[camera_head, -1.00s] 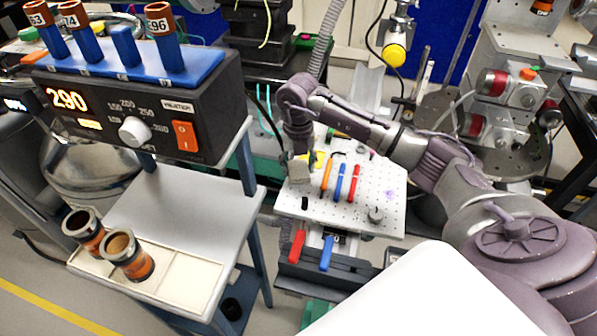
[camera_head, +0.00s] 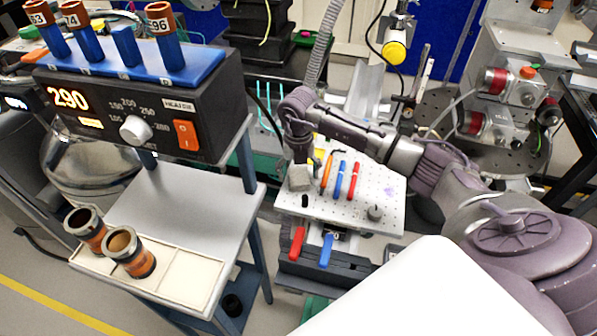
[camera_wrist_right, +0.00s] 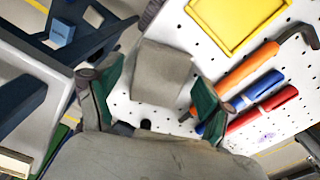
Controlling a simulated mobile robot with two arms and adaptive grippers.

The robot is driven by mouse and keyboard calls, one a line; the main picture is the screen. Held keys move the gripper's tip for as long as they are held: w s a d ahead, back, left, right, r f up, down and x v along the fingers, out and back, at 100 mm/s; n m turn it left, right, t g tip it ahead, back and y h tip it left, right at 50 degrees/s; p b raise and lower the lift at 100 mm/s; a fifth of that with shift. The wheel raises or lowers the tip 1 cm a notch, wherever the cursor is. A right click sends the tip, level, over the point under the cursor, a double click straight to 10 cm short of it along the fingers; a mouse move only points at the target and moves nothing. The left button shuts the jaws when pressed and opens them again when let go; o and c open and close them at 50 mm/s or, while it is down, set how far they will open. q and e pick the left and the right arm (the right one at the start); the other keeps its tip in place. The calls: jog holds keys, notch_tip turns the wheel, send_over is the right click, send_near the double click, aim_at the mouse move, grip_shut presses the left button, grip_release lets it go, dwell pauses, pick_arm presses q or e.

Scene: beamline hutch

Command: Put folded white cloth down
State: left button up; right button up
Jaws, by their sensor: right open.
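The folded white cloth (camera_wrist_right: 160,72) looks like a pale grey block in the right wrist view. It lies at the left edge of a white perforated board (camera_head: 330,211) in the head view (camera_head: 300,178). My right gripper (camera_wrist_right: 155,92) is open, with its green-padded fingers spread on either side of the cloth's near end. In the head view my right gripper (camera_head: 301,158) points down just above the cloth and partly hides it. I cannot tell whether a finger still touches the cloth. My left gripper is not in view.
An orange hex key (camera_wrist_right: 249,66), a blue tool (camera_wrist_right: 257,90) and a red tool (camera_wrist_right: 263,108) lie beside the cloth, near a yellow tray (camera_wrist_right: 236,22). A dark knob (camera_head: 375,213) stands on the board. A bench with two cups (camera_head: 128,252) is at left.

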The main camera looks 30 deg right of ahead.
aim_at(299, 174)
jog(key=shift+r, duration=0.1)
jog(key=shift+r, duration=0.25)
notch_tip(299, 174, up, 12)
jog(key=b, duration=0.2)
jog(key=shift+f, duration=0.2)
